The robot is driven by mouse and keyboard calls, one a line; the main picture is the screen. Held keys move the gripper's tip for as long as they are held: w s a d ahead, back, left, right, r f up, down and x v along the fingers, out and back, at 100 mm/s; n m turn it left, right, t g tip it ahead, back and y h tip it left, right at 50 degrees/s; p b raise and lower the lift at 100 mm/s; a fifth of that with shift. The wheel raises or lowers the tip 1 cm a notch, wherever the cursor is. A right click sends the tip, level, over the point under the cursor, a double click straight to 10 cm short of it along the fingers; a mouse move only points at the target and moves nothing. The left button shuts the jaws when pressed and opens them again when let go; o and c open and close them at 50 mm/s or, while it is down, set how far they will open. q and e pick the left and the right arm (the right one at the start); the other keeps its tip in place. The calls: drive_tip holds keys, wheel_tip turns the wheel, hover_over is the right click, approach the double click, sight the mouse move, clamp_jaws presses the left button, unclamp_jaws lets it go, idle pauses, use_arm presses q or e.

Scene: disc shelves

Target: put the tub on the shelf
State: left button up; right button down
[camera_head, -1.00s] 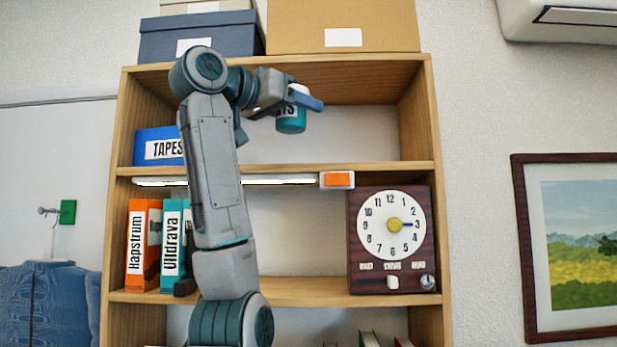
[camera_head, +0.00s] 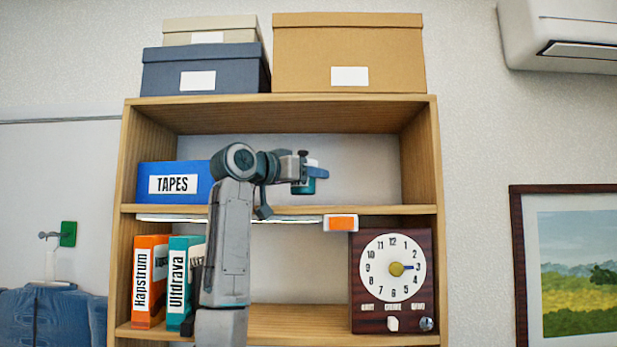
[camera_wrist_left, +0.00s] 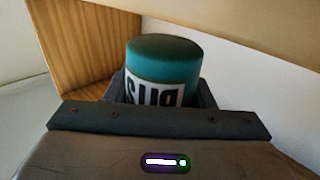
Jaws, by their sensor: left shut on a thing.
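The tub (camera_head: 307,186) is teal with a white, dark-lettered label. My left gripper (camera_head: 311,174) is shut on it and holds it inside the upper compartment of the wooden shelf unit (camera_head: 419,208). In the head view the tub is just above the upper shelf board; I cannot tell whether it touches. In the left wrist view the tub (camera_wrist_left: 164,62) sits between the jaws, with part of its label hidden by the gripper body. My right gripper is not in view.
An orange-ended light bar (camera_head: 341,222) is under the board. Binders (camera_head: 150,282) and a clock box (camera_head: 392,281) stand below. Cartons (camera_head: 347,52) sit on top.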

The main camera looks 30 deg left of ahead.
use_arm(q)
drive_tip(key=shift+w+a+f+p, duration=0.1)
drive_tip(key=shift+w+f+p, duration=0.1)
drive_tip(key=shift+f, duration=0.25)
drive_tip(key=shift+w+f+p, duration=0.1)
drive_tip(key=shift+f+p, duration=0.05)
drive_tip(key=shift+f, duration=0.3)
drive_tip(key=shift+w+f, duration=0.25)
drive_tip(key=shift+f, duration=0.15)
drive_tip(key=shift+s, duration=0.3)
drive_tip(key=o, duration=1.2)
drive_tip(key=shift+o, duration=0.2)
drive_tip(key=shift+w+f, duration=0.1)
